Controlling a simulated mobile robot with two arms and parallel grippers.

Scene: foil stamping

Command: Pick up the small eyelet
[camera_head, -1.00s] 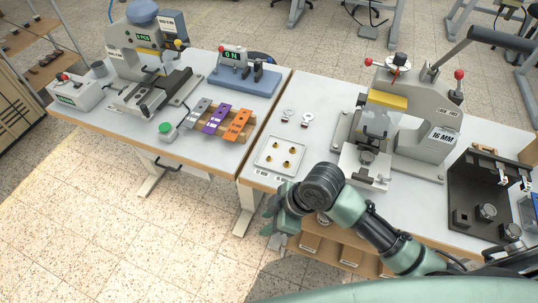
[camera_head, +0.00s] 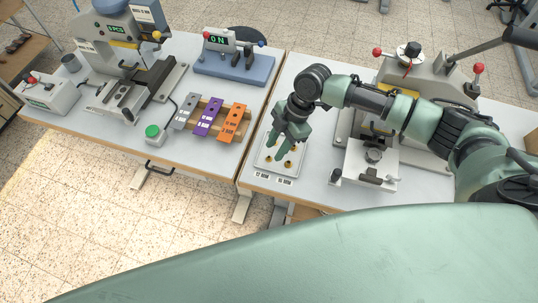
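A small light tray (camera_head: 258,166) lies near the front left edge of the right table, with labels 12 MM and 16 MM in front of it. Two brass eyelets show in its front part: one on the left (camera_head: 266,163), on the 12 MM side, and one on the right (camera_head: 288,163), on the 16 MM side. My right gripper (camera_head: 281,146) points down just over the tray, its fingers apart, and hides the tray's back part. I cannot tell whether a finger touches an eyelet. My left gripper is out of view.
A press (camera_head: 432,75) with red knobs stands right of the tray, its die block (camera_head: 372,160) in front. My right arm reaches across it. On the left table are grey, purple (camera_head: 209,117) and orange (camera_head: 232,123) strips, a green button (camera_head: 153,131) and another press.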

